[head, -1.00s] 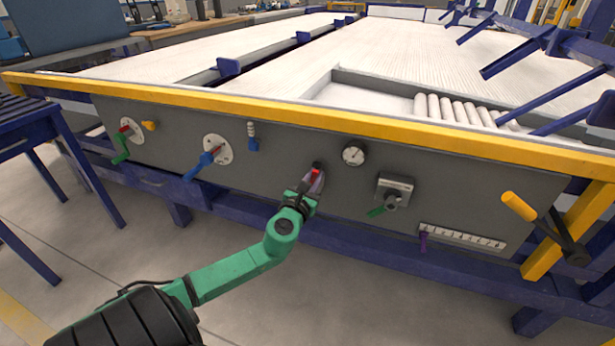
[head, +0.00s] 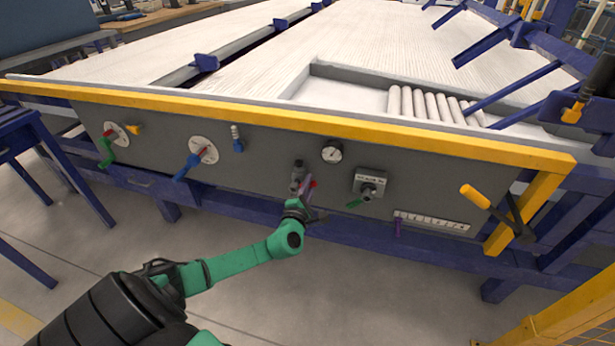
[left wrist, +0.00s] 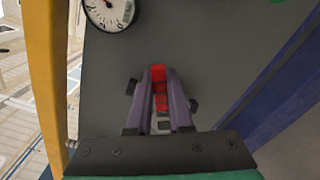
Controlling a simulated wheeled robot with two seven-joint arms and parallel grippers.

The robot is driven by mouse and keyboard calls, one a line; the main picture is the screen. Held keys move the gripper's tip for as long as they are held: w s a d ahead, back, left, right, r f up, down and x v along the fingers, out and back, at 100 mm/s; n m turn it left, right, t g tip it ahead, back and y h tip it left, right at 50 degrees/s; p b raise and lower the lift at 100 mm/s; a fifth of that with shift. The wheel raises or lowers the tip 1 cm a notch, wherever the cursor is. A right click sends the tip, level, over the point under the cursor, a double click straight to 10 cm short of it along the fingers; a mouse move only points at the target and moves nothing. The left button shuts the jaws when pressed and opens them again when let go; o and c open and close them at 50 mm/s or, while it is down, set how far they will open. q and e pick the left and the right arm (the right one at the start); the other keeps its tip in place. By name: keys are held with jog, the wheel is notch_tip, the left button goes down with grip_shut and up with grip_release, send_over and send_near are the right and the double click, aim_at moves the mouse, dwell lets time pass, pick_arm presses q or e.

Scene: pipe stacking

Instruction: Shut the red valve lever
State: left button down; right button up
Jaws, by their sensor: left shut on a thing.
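The red valve lever (head: 313,184) is on the front of the grey panel, to the lower right of its grey and black valve body (head: 298,170). My left gripper (head: 307,187) is in front of the valve with its purple fingers around the lever. In the left wrist view the red lever (left wrist: 159,90) lies between the two fingers of my left gripper (left wrist: 161,82), which is shut on it. The fingers hide part of the lever. My right gripper is not in view.
Blue (head: 187,167) and green (head: 106,152) levers are to the left. A yellow rail (head: 250,113) runs along the panel top.

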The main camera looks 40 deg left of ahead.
pick_arm(q)
jog(key=m, duration=0.1)
jog(key=f+m+p, duration=0.1)
jog(key=shift+d+f+m, duration=0.1)
jog(key=shift+d+m, duration=0.2)
jog(key=shift+m, duration=0.1)
jog(key=shift+w+f+m+p, duration=0.15)
jog(key=shift+f+m, duration=0.25)
jog(key=shift+m, duration=0.3)
jog(key=shift+s+f+m+p, duration=0.15)
jog(key=shift+f+m, duration=0.25)
jog(key=shift+m, duration=0.3)
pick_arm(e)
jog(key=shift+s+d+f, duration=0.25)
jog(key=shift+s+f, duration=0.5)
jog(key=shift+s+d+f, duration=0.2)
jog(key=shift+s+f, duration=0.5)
pick_arm(q)
jog(key=c, duration=0.8)
grip_release()
jog(key=shift+w, duration=0.1)
